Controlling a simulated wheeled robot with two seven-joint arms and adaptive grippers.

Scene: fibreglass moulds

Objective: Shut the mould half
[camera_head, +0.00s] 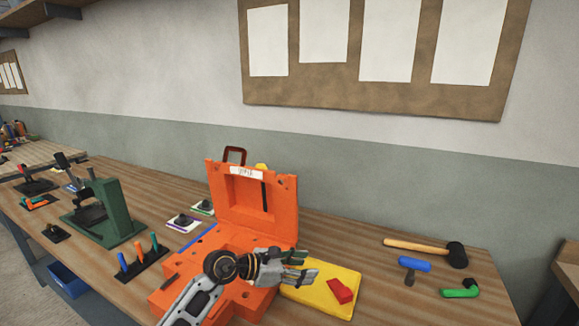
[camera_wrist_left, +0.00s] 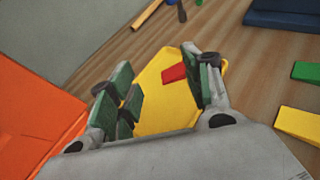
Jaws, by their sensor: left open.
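The orange mould (camera_head: 168,296) sits on the wooden bench. Its hinged upper half (camera_head: 284,205) stands raised, leaning back slightly, with a recessed inner face, a white label and a dark red handle on its top edge. My left gripper (camera_head: 306,266) is open and empty, in front of the raised half and above the right side of the lower half, which my arm partly hides. In the left wrist view the open fingers (camera_wrist_left: 160,92) point over a yellow plate (camera_wrist_left: 180,118) with a red block (camera_wrist_left: 175,73); an orange part of the mould (camera_wrist_left: 35,115) fills the left side. My right gripper is not in view.
A hammer (camera_head: 457,254), a blue-headed tool (camera_head: 414,264) and a green tool (camera_head: 460,289) lie on the right. A green press (camera_head: 113,212) and a tool rack (camera_head: 138,265) stand on the left.

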